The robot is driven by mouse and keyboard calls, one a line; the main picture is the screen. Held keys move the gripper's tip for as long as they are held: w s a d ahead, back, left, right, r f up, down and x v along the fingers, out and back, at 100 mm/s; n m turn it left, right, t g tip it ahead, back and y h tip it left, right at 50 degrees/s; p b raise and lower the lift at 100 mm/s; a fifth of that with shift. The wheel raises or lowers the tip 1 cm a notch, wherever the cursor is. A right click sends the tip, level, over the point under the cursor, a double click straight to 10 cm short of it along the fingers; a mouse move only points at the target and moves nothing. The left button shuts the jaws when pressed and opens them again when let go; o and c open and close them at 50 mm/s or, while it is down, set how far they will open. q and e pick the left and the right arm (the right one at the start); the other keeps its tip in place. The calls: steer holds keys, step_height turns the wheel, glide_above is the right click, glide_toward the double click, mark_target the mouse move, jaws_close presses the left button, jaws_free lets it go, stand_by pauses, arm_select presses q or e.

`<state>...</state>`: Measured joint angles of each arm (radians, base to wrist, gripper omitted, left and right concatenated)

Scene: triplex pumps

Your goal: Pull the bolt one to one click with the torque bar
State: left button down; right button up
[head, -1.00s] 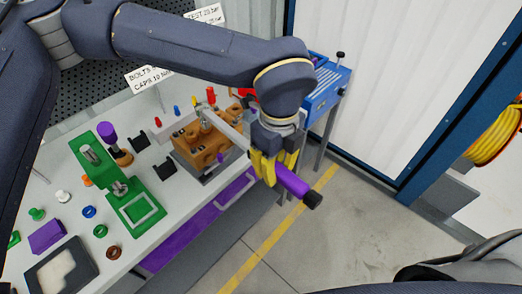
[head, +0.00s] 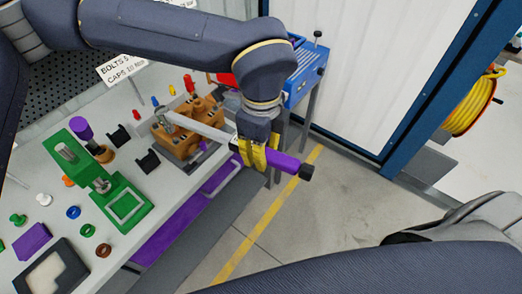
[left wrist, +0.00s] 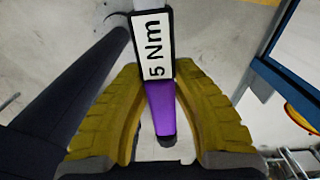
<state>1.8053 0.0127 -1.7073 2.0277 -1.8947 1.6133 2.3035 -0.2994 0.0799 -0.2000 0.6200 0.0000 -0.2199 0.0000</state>
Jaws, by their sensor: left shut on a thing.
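The torque bar (head: 205,130) is a grey bar with a purple handle (head: 286,164) and a black end cap. Its head end sits on top of the orange-brown pump block (head: 180,143), at its back left. The bolt under that end is hidden, so I cannot tell how it is seated. My left gripper (head: 258,156) has yellow fingers shut around the handle, out past the table's front edge. The left wrist view shows the purple handle (left wrist: 159,108) between the yellow fingers (left wrist: 162,125), with a "5 Nm" label on the bar. My right gripper is not in view.
Green fixtures (head: 123,203), black holders (head: 148,161) and several small coloured parts stand left of the pump block. A blue cabinet (head: 302,75) stands behind my left gripper. The floor (head: 300,205) in front of the table is clear.

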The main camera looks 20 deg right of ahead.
arm_select(q)
steer(key=shift+f, duration=0.2)
steer(key=shift+f, duration=2.3)
steer(key=shift+s+a, duration=0.1)
